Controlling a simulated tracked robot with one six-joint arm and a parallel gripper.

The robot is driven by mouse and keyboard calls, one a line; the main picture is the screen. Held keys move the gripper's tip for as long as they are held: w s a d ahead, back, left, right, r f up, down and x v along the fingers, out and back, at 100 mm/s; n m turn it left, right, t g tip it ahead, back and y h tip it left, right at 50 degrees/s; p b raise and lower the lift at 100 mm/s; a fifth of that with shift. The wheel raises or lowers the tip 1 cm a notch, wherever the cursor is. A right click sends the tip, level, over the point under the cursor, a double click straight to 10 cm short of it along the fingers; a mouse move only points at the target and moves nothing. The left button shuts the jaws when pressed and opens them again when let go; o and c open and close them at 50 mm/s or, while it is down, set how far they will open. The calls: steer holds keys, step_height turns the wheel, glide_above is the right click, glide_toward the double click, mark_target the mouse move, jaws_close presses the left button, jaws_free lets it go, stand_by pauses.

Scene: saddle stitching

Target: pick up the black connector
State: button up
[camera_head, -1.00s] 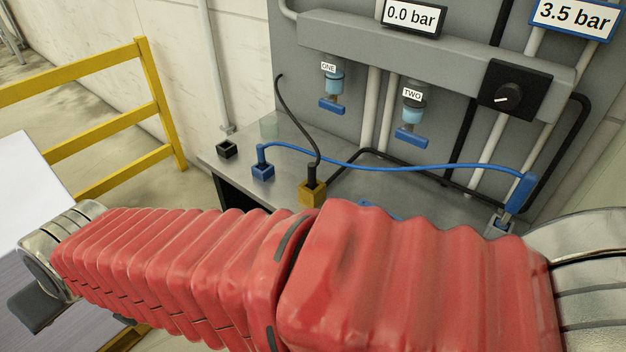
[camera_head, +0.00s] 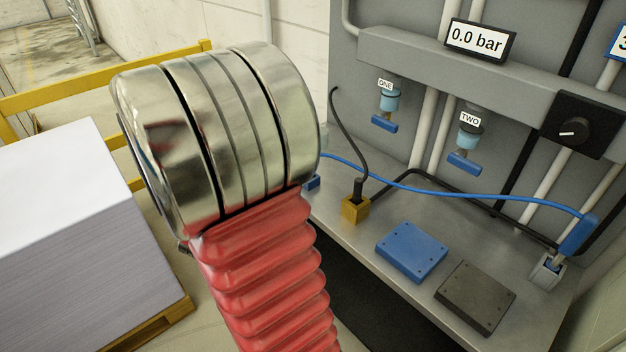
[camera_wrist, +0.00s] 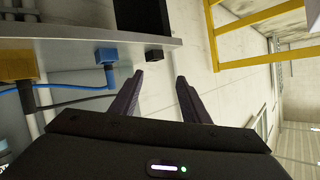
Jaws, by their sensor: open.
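The black connector (camera_head: 358,188) stands upright in a yellow socket block (camera_head: 355,209) on the grey bench. A black cable rises from it in a loop towards the panel. In the head view my arm hides the gripper.
A blue connector (camera_wrist: 106,57) in a blue socket and a black socket block (camera_wrist: 154,55) sit along the bench edge. A blue plate (camera_head: 411,251) and a dark plate (camera_head: 475,297) lie on the bench. A yellow rail (camera_wrist: 262,33) and a paper stack (camera_head: 70,220) stand nearby.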

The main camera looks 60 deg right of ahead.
steer(key=s+d+f+m+g+h, duration=0.1)
steer(key=s+d+m+g+h, duration=0.15)
steer(key=s, duration=0.35)
steer(key=s+d+f+m+g+h, duration=0.1)
steer(key=s+d+f+g, duration=0.1)
steer(key=s+d+g, duration=0.3)
steer(key=m+g, duration=0.2)
steer(key=g, duration=0.3)
glide_toward(355, 193)
steer(key=d, duration=0.1)
steer(key=shift+s+f+t+h, duration=0.1)
steer(key=shift+s+t+h, duration=0.15)
steer(key=shift+s+t, duration=0.15)
steer(key=shift+d, duration=0.1)
steer(key=shift+x, duration=4.25)
steer(key=shift+s, duration=0.15)
steer(key=shift+x, duration=2.6)
steer(key=shift+f, duration=0.1)
steer(key=shift+c, duration=0.7)
jaws_close()
